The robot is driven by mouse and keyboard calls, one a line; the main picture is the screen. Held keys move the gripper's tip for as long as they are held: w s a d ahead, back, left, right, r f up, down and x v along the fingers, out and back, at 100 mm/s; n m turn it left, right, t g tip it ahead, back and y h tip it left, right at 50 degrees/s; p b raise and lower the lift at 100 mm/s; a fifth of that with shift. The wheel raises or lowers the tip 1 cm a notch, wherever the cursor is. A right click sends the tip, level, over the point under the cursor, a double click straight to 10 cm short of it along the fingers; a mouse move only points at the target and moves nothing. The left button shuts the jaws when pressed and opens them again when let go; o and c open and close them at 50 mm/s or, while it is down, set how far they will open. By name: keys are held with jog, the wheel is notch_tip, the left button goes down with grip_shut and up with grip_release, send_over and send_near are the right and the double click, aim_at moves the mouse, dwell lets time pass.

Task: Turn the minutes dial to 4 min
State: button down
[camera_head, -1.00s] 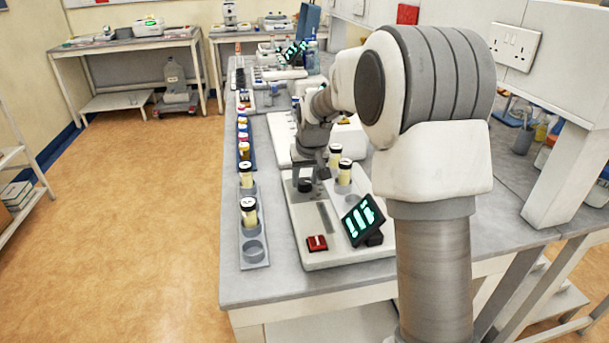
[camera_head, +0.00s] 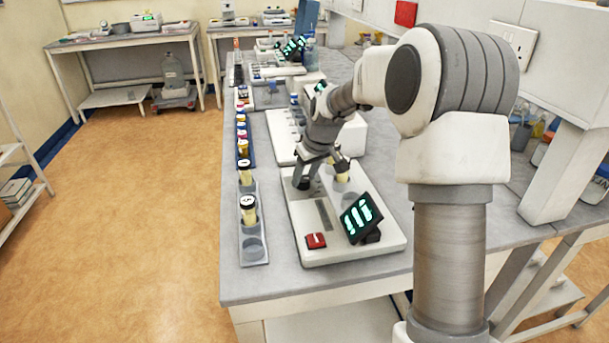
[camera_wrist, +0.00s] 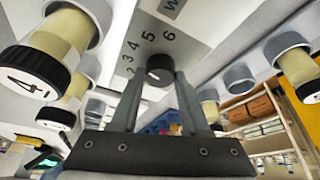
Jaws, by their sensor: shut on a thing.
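The minutes dial (camera_wrist: 159,68) is a small dark round knob on a grey plate (camera_wrist: 165,22) with printed numbers around it; 2 to 6 can be read. In the wrist view, the two fingers of my gripper (camera_wrist: 160,80) are closed on the sides of the dial. I cannot tell clearly which number its mark points at. In the head view, my gripper (camera_head: 302,183) is down at the far left of the white machine (camera_head: 385,240), and its fingers mostly hide the dial. The tilted black display (camera_head: 361,218) shows green characters too small to read surely.
A red switch (camera_head: 316,241) sits at the machine's front left. A cream vial (camera_head: 341,172) stands close to the right of my gripper. A grey rack (camera_head: 254,252) with capped vials stands along the bench's left edge.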

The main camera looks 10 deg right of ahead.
jog(key=shift+c, duration=2)
grip_release()
jog(key=p+v, duration=0.2)
jog(key=v, duration=1.5)
jog(key=shift+r, duration=0.2)
jog(key=shift+s, duration=0.1)
jog(key=s+a+r+m+h+p, duration=0.1)
jog(key=s+m+p, duration=0.1)
jog(key=s, duration=1.2)
jog(key=s+a+r+m+t+p, duration=0.1)
jog(key=s+a+r+m+p, duration=0.1)
jog(key=s, duration=1.3)
jog(key=shift+s+m+h+p, duration=0.3)
jog(key=shift+h+p, duration=0.1)
jog(key=shift+p, duration=0.2)
